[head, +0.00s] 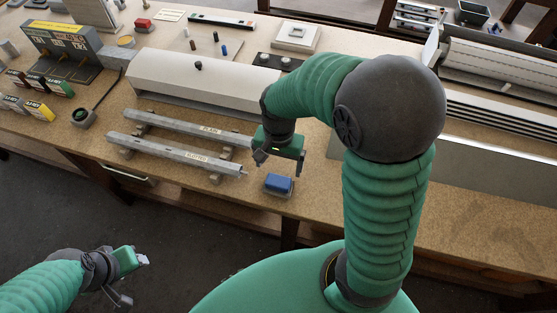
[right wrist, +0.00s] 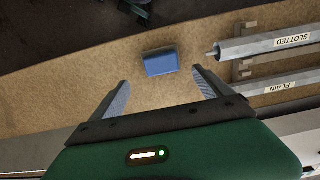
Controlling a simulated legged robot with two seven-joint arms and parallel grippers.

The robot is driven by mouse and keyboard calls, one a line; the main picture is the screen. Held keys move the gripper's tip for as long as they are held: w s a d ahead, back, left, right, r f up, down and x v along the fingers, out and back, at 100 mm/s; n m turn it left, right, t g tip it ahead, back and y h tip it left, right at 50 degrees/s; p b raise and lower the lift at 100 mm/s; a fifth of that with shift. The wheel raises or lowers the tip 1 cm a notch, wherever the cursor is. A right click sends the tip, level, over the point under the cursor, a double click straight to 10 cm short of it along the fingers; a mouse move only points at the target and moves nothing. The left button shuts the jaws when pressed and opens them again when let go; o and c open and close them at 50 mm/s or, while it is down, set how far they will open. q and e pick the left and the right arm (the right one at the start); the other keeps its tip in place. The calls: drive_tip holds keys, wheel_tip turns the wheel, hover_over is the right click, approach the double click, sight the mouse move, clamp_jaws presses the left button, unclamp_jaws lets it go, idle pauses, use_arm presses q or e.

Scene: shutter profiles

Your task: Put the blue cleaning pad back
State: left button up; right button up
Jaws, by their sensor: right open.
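The blue cleaning pad (head: 279,183) sits near the front edge of the workbench, on what looks like a thin grey base. It also shows in the right wrist view (right wrist: 161,61), just beyond and between the fingertips. My right gripper (head: 280,164) is open and empty, over the bench just behind the pad; its two fingers are spread in the right wrist view (right wrist: 160,80). My left gripper (head: 137,281) hangs at the lower left, clear of the bench, with its fingers apart and nothing between them.
Two grey profiles, labelled PLAIN (head: 185,124) and SLOTTED (head: 170,149), lie on supports left of the pad. A long white housing (head: 190,82) stands behind them. Small boxes (head: 40,110) sit at the far left. Bare bench (head: 325,205) lies right of the pad.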

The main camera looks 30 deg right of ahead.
drive_tip(key=s+a+n+t, duration=0.1)
drive_tip(key=n, duration=0.2)
drive_tip(key=s+a+n, duration=0.1)
drive_tip(key=n, duration=0.2)
drive_tip(key=s+a+n+t, duration=0.1)
drive_tip(key=s+a+n, duration=0.1)
drive_tip(key=n, duration=0.2)
drive_tip(key=shift+f+t, duration=0.2)
drive_tip(key=shift+t, duration=0.1)
drive_tip(key=shift+w+d, duration=0.1)
drive_tip(key=shift+w, duration=0.05)
